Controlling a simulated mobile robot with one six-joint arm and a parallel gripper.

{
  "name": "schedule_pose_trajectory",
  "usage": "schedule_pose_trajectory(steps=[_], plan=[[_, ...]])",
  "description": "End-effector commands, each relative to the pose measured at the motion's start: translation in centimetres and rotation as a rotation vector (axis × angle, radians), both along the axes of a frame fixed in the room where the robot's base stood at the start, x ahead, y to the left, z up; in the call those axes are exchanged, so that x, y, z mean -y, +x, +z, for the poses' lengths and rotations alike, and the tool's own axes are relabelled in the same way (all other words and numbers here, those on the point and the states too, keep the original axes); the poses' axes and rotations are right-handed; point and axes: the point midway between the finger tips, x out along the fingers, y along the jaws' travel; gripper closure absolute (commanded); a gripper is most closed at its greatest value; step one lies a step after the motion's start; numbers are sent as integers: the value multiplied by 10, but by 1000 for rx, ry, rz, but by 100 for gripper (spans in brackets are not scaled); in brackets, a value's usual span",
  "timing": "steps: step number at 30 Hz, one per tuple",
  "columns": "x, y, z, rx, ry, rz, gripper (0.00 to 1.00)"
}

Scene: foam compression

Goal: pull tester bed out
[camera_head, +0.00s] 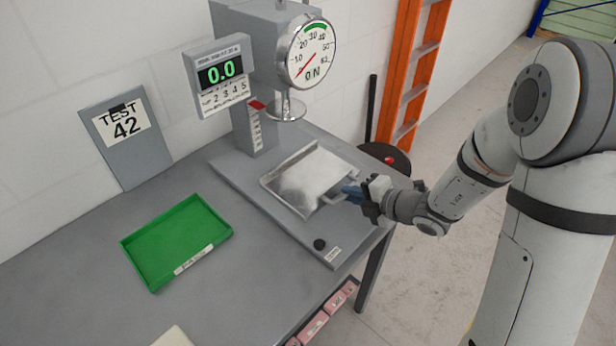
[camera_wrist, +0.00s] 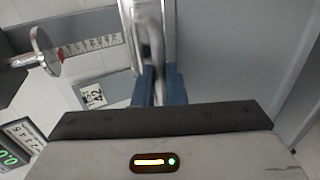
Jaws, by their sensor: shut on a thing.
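The tester bed (camera_head: 308,176) is a shiny metal plate with a raised rim, lying on the grey base of the tester. A handle sticks out from its right edge. My gripper (camera_head: 352,192) has blue fingertips and is shut on this handle. In the wrist view, the blue fingers (camera_wrist: 159,86) close around the metal handle bar (camera_wrist: 151,50). The round press foot (camera_head: 287,107) hangs above and behind the bed, and it also shows in the wrist view (camera_wrist: 44,50). The bed looks empty.
The digital display (camera_head: 220,72) reads 0.0, beside a round dial gauge (camera_head: 311,54). A green tray (camera_head: 176,241) sits left on the table. A sign (camera_head: 126,127) reads TEST 42. An orange ladder (camera_head: 414,75) stands behind. Pink blocks (camera_head: 315,325) lie below the table edge.

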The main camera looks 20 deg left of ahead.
Motion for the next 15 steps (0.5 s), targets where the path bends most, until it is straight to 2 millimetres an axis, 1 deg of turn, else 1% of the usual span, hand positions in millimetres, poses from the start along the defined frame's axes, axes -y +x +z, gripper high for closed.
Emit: schedule_pose_trajectory(steps=[1, 15], plan=[[5, -1, 1, 0, -1, -2, 100], [44, -17, 1, -2, 0, -4, 100]])
